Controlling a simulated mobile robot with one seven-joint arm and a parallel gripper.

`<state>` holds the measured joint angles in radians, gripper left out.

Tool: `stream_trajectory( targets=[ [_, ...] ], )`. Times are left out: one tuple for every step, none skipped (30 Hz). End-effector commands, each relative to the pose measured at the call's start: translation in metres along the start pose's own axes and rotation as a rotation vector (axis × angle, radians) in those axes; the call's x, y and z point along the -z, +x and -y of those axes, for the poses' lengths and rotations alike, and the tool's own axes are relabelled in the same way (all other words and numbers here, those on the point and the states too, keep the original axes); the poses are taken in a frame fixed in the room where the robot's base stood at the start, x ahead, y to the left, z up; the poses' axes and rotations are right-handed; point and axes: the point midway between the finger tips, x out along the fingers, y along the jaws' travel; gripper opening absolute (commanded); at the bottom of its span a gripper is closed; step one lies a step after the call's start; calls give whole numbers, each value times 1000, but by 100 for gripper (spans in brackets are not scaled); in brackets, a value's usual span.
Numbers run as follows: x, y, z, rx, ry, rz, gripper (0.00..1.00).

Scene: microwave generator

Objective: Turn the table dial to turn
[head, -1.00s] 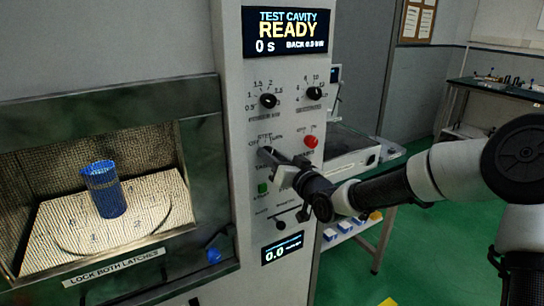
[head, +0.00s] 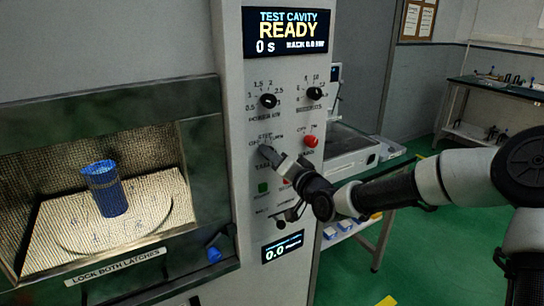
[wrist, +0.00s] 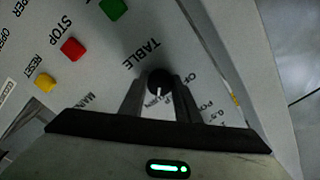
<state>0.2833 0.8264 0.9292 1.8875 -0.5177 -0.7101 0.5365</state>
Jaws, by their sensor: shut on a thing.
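The table dial (wrist: 159,81) is a black round knob with a white pointer line, beside the printed word TABLE in the wrist view. My gripper (wrist: 160,95) has its two fingers on either side of the knob and is shut on it. In the head view my gripper (head: 270,153) reaches the panel from the right and covers most of the dial. The labels OFF, STEP and TURN are printed around it. I cannot tell exactly which label the pointer faces.
Above are two black knobs (head: 268,101) and a red knob (head: 310,141). A green button (wrist: 113,8), a red button (wrist: 73,49) and a yellow button (wrist: 45,82) lie nearby. Left, a blue beaker (head: 106,189) stands on the turntable behind mesh. The display (head: 287,32) reads READY.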

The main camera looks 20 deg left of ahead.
Motion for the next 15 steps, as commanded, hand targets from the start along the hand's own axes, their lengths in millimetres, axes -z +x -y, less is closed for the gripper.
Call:
stream_trajectory(
  targets=[
    [-1, 0, -1, -2, 3, 2, 7],
    [-1, 0, -1, -2, 3, 2, 7],
    [-1, 0, -1, -2, 3, 2, 7],
    [-1, 0, -1, -2, 3, 2, 7],
    [-1, 0, -1, -2, 3, 2, 7],
    [-1, 0, -1, -2, 3, 2, 7],
    [-1, 0, -1, -2, 3, 2, 7],
    [-1, 0, -1, -2, 3, 2, 33],
    [-1, 0, -1, -2, 2, 1, 39],
    [-1, 0, -1, -1, 2, 1, 44],
    [-1, 0, -1, -1, 2, 1, 48],
    [-1, 0, -1, -1, 2, 1, 48],
    [-1, 0, -1, -1, 1, 1, 48],
    [-1, 0, 0, -1, 1, 1, 48],
    [0, 0, 0, -1, 1, 1, 48]
  ],
)
